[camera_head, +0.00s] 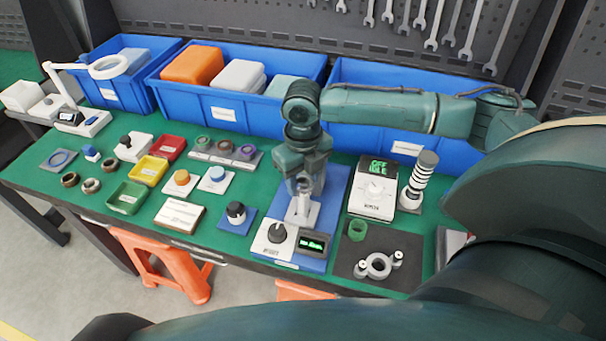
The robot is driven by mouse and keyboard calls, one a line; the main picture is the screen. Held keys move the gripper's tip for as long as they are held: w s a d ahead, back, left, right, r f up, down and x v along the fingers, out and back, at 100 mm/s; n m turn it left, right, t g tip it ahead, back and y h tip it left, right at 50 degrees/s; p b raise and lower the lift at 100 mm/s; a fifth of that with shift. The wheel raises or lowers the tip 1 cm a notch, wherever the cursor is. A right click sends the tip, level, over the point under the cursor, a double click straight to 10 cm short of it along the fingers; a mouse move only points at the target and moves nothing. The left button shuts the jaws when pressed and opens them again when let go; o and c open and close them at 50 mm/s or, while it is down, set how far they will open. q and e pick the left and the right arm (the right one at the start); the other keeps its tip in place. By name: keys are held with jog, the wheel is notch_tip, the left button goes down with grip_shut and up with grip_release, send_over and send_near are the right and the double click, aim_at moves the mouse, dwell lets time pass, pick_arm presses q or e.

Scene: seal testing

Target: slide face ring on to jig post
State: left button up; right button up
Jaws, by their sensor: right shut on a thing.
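My right gripper (303,184) points down over the blue-based test jig (313,262) in the middle of the bench. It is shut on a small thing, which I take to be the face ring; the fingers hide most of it. Just below the fingertips stands a pale grey upright part (301,211) of the jig, apparently the post. I cannot tell whether the ring touches it. The jig's front has a black knob (277,232) and a green-lit display (313,243). My left gripper is not in view.
Blue bins (232,110) line the back. A dark mat (349,262) with a grey ring fixture (378,266) and a green cup (357,230) lies right of the jig. A white timer box (374,189) and a striped stack (421,180) stand behind. Small trays (127,197) fill the left.

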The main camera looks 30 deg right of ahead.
jog(key=shift+f, duration=0.75)
dwell(1.1)
jog(key=o, duration=1.1)
jog(key=shift+r, duration=3.55)
jog(key=shift+s, duration=0.1)
